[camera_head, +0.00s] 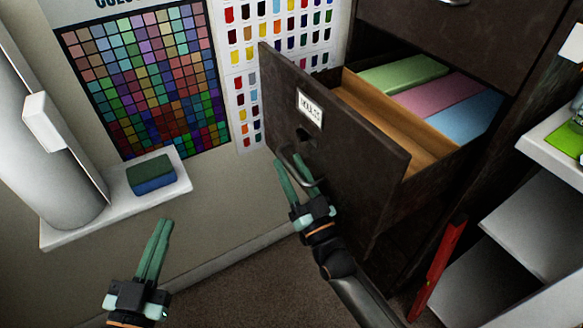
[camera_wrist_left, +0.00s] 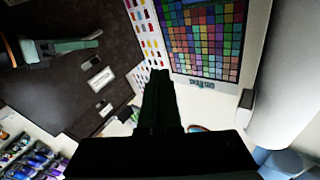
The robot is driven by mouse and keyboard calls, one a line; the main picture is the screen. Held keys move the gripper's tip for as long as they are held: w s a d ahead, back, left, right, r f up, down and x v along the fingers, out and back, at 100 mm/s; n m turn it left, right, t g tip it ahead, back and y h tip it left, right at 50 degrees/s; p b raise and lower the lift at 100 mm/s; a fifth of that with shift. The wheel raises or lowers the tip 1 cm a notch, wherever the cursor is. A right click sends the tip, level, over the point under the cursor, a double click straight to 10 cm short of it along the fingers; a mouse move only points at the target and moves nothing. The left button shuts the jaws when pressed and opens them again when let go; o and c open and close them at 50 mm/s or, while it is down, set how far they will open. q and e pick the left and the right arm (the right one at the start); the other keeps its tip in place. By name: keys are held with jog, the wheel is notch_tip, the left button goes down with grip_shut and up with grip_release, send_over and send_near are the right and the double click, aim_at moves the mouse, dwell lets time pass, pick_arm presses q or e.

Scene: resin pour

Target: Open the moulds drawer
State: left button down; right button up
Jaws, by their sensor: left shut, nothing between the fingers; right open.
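The drawer (camera_head: 335,130) is pulled out of the dark cabinet, and its wooden inside shows green, pink and blue blocks (camera_head: 440,90). Its dark front carries a white label (camera_head: 310,107), too small to read surely, and a curved metal handle (camera_head: 300,168). My right gripper (camera_head: 290,163) is open at the handle, its fingers by the bar; whether they touch it I cannot tell. My left gripper (camera_head: 162,222) is shut and empty, low at the left, apart from the drawer. The left wrist view shows its fingers (camera_wrist_left: 158,75), the drawer front (camera_wrist_left: 95,30) and my right gripper (camera_wrist_left: 70,46).
A white ledge (camera_head: 90,222) with a green and blue sponge (camera_head: 151,174) is at the left. Colour charts (camera_head: 150,75) hang on the wall behind. White shelves (camera_head: 530,230) and a red object (camera_head: 437,270) stand right of the cabinet. The floor between my grippers is clear.

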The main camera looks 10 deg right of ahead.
jog(key=shift+s+d+f, duration=0.1)
jog(key=shift+s+f, duration=0.15)
jog(key=shift+s, duration=0.2)
pick_arm(q)
notch_tip(320, 180, down, 6)
jog(key=n+g+y+p, duration=0.1)
jog(key=g, duration=0.1)
jog(key=shift+s+a, duration=0.15)
pick_arm(e)
jog(key=v, duration=1.1)
jog(key=shift+s, duration=0.2)
pick_arm(q)
jog(key=s+a+n+g+y+p, duration=0.2)
jog(key=s+g+p, duration=0.5)
jog(key=p, duration=1.5)
jog(key=shift+s+f+n+y, duration=0.15)
jog(key=shift+s+n+y, duration=0.15)
jog(key=shift+s, duration=0.7)
pick_arm(e)
jog(key=s+d+r+n+g+h, duration=0.1)
jog(key=s+d+g+h, duration=0.2)
jog(key=s+g, duration=0.8)
jog(key=shift+s+d+r+n+g+h, duration=0.2)
jog(key=shift+d+r+n+g+h, duration=0.15)
jog(key=shift+d+g, duration=0.4)
jog(key=shift+d, duration=0.15)
